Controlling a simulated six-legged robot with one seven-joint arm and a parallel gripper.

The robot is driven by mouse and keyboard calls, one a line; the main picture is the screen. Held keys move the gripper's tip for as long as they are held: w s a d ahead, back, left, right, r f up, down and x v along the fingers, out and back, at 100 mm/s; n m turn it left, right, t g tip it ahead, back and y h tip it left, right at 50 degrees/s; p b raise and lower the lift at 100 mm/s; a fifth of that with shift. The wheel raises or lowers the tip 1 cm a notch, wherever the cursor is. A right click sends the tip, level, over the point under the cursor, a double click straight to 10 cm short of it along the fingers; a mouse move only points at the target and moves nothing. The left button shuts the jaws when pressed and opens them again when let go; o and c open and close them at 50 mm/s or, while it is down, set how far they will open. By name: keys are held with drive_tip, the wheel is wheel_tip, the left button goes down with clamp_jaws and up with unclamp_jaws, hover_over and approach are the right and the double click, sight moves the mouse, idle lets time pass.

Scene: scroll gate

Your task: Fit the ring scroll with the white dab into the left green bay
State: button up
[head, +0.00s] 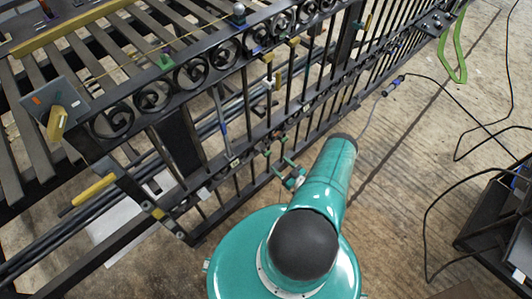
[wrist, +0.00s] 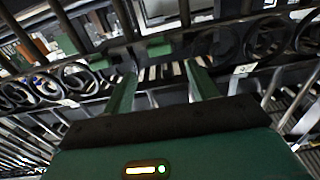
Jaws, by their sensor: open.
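My gripper (wrist: 162,76) shows in the wrist view with its two green fingers apart and nothing seen between them. Dark ring scrolls line the gate's upper band in the head view, one of them a ring scroll (head: 192,72) near the left end. In the wrist view, ring scrolls stand left (wrist: 77,76) and right of the fingers. A green block (wrist: 160,47) sits on the rail beyond the fingertips, and another green block (wrist: 65,45) is to its left. A green piece (head: 165,62) sits on the gate's top rail. I cannot tell which ring has the white dab.
The dark gate (head: 230,165) runs from lower left to upper right, with upright bars below the scrolls. A slatted bench (head: 150,30) lies behind it. Black cables (head: 425,215) and a dark cart (head: 495,225) are at the right. The floor between is mostly clear.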

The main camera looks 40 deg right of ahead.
sight(268, 153)
drive_tip(key=w, duration=0.9)
drive_tip(key=shift+w+a, duration=0.1)
drive_tip(key=shift+w, duration=0.05)
